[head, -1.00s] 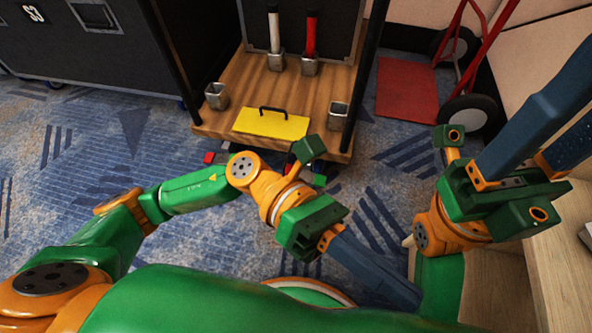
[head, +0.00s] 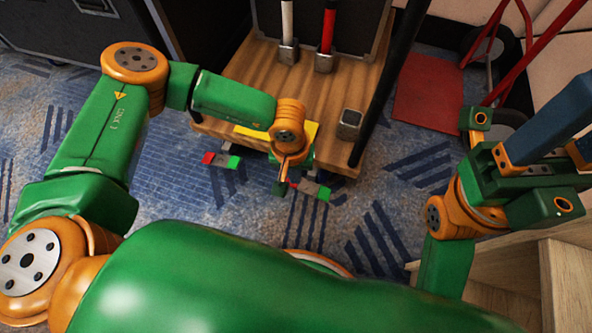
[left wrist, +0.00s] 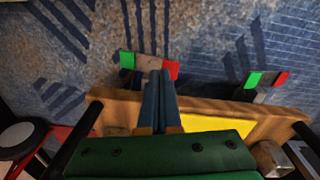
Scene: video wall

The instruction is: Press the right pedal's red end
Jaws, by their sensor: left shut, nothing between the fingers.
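The right pedal is a small rocker with a red end (left wrist: 172,69), a grey middle and a green end (left wrist: 127,61). In the head view its green end (head: 323,194) shows on the floor before the wooden platform, while my left gripper partly covers its red side. My left gripper (head: 285,170) points down there. In the left wrist view its blue fingers (left wrist: 160,74) are shut and empty, with their tips overlapping the grey middle and the red end's edge. I cannot tell if they touch. My right gripper (head: 560,115) is at the right, its fingertips cut off by the frame.
The left pedal (head: 221,161), red at left and green at right, lies to the left. The wooden platform (head: 235,90) holds a yellow plate (head: 310,133), a metal cup (head: 350,122) and two upright handles. A red hand truck (head: 428,92) stands at right.

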